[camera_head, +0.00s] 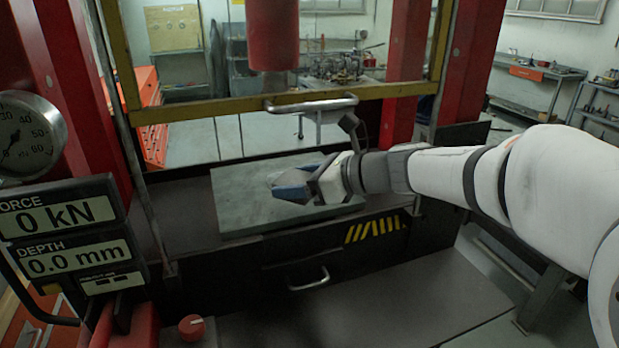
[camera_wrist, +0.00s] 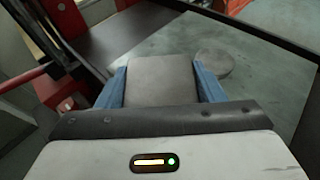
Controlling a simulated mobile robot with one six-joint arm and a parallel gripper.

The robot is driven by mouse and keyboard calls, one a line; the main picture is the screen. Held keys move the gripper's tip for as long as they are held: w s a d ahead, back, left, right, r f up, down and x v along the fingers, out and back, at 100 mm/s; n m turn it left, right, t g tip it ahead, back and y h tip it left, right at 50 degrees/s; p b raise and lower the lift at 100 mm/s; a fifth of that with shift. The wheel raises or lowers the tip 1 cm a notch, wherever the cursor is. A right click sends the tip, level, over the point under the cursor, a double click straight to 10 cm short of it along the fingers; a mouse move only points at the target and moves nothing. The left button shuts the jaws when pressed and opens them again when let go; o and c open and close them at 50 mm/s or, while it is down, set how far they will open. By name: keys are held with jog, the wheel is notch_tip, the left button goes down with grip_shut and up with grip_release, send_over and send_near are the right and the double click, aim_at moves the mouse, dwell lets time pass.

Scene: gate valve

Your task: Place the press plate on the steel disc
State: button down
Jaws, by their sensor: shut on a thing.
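The press plate (camera_wrist: 160,82) is a grey, roughly square block between the two blue fingers of my gripper (camera_wrist: 158,70). My gripper is shut on it. The steel disc (camera_wrist: 214,61) is a flat grey round piece on the press bed, just right of the plate's far end in the wrist view. The disc and plate look apart in that view; the right finger is close to the disc's near edge. In the head view my gripper (camera_head: 297,188) is low over the middle of the bed, and its fingers largely hide the plate. I cannot tell the exact height.
The grey-green bed slab (camera_head: 240,208) has free room around my gripper. The red press ram (camera_head: 271,35) hangs above and behind. A yellow guard frame with a handle (camera_head: 310,104) spans the opening. A display (camera_head: 65,235) reads 0 kN and 0.0 mm.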

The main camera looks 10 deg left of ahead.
jog(key=w+a+p, duration=0.1)
jog(key=w+a, duration=0.1)
jog(key=w, duration=0.1)
jog(key=w+a+p, duration=0.1)
jog(key=w+a, duration=0.1)
jog(key=w, duration=0.2)
jog(key=w+a+p, duration=0.1)
jog(key=w+a, duration=0.1)
jog(key=w, duration=0.1)
jog(key=shift+w+a+r, duration=0.2)
jog(key=shift+w+a, duration=0.15)
jog(key=shift+f+p, duration=0.3)
jog(key=shift+f, duration=1.55)
jog(key=shift+f, duration=0.1)
jog(key=shift+c, duration=1.9)
grip_release()
jog(key=shift+f, duration=0.15)
